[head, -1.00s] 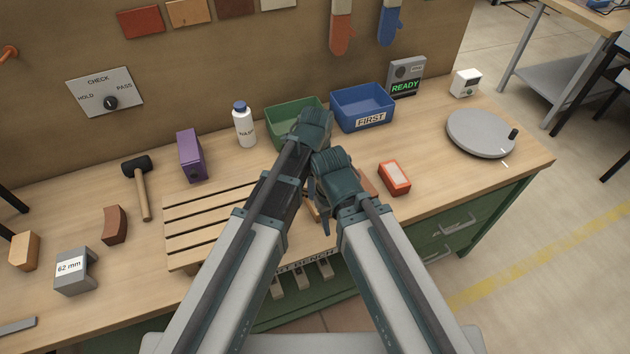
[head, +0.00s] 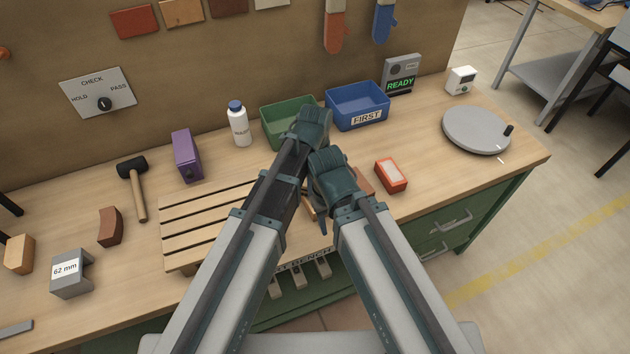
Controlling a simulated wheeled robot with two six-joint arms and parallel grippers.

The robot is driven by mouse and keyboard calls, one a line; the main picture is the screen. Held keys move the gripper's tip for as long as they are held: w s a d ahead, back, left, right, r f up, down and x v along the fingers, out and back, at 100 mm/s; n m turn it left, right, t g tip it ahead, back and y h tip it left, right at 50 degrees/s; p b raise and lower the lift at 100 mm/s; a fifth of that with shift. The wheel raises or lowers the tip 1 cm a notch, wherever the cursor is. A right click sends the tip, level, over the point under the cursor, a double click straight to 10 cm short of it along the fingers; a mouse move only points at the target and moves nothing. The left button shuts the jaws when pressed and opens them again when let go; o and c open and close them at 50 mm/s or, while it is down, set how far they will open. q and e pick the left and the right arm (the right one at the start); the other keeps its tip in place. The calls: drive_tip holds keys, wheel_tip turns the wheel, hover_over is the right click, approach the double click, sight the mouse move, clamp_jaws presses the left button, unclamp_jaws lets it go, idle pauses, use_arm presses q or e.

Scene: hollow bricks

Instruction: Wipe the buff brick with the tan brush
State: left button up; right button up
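My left gripper (head: 311,128) reaches over the slatted rack's right end, near the green bin. My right gripper (head: 331,172) is beside it, lower and closer to me. The fingers of both are mostly hidden behind their own wrists, so I cannot tell whether they are open or shut. A small brown-orange piece (head: 367,184) shows at the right gripper's right side; most of it is hidden and I cannot tell what it is. A light tan block (head: 18,255) stands at the far left of the bench. I cannot make out a tan brush or a surely buff brick.
The slatted wooden rack (head: 200,238) lies under the arms. Behind are a green bin (head: 276,127), a blue bin (head: 343,105) and a white bottle (head: 239,126). A red box with a pale top (head: 391,175) and a grey turntable (head: 476,132) stand right. A mallet (head: 135,180) lies left.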

use_arm(q)
drive_tip(key=shift+s+a+r+m, duration=0.1)
drive_tip(key=shift+s+a+m, duration=0.05)
drive_tip(key=shift+s, duration=0.45)
drive_tip(key=shift+s+a+m, duration=0.15)
drive_tip(key=shift+s, duration=0.4)
use_arm(e)
drive_tip(key=shift+w+a, duration=0.2)
drive_tip(key=shift+w, duration=0.9)
use_arm(q)
drive_tip(key=shift+w+a, duration=0.3)
drive_tip(key=shift+w, duration=0.45)
drive_tip(key=shift+w+a, duration=0.3)
drive_tip(key=shift+w, duration=0.4)
drive_tip(key=shift+w+a, duration=0.2)
drive_tip(key=shift+w, duration=0.45)
use_arm(e)
drive_tip(key=shift+s, duration=0.3)
use_arm(q)
drive_tip(key=shift+w, duration=0.25)
use_arm(e)
drive_tip(key=shift+s, duration=0.25)
